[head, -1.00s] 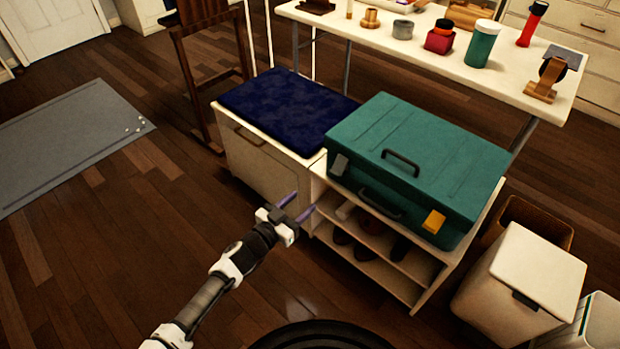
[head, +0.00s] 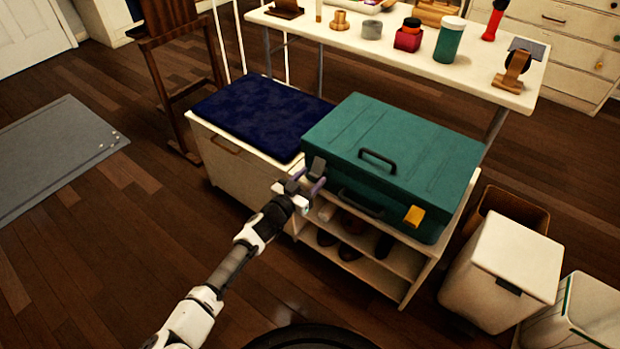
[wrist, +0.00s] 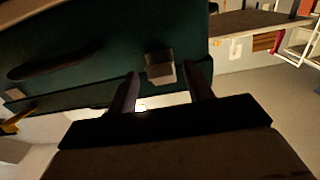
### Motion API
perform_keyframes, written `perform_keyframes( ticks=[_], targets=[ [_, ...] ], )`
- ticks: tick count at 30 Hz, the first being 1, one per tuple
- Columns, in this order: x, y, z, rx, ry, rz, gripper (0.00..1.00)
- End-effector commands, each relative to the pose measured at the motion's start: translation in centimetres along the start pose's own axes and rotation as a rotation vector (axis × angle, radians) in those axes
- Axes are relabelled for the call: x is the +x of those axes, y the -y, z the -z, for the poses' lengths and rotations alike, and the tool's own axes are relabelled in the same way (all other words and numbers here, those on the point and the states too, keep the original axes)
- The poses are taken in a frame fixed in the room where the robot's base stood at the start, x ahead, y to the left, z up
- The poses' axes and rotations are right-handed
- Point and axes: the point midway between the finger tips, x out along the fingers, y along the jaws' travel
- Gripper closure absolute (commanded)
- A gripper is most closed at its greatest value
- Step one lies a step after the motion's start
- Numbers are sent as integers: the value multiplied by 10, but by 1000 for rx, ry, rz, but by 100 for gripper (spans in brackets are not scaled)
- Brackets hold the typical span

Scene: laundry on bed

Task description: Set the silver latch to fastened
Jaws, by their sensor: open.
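The teal case (head: 420,165) lies on a low shelf unit. The silver latch (head: 316,167) is a small grey flap near the left end of its front face. It seems to stand out from that face; its exact angle is hard to tell. In the wrist view the latch (wrist: 160,68) shows between and just beyond my fingertips. My gripper (head: 309,182) is open and empty, right in front of the latch. Contact cannot be made out. A yellow latch (head: 413,216) sits near the right end of the front, with a dark front handle (head: 360,202) between them.
A white cabinet with a navy cushion (head: 262,115) adjoins on the left. Shoes fill the shelves (head: 385,262) below the case. White bins (head: 503,270) stand at right. A table (head: 400,52) with small items is behind.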

Motion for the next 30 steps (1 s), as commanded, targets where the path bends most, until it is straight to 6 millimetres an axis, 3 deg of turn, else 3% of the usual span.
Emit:
perform_keyframes(
  ticks=[11, 20, 30],
  targets=[
    [4, 0, 0, 0, 0, 1, 50],
    [4, 0, 0, 0, 0, 0, 88],
    [9, -1, -13, -3, -90, -1, 88]
  ],
)
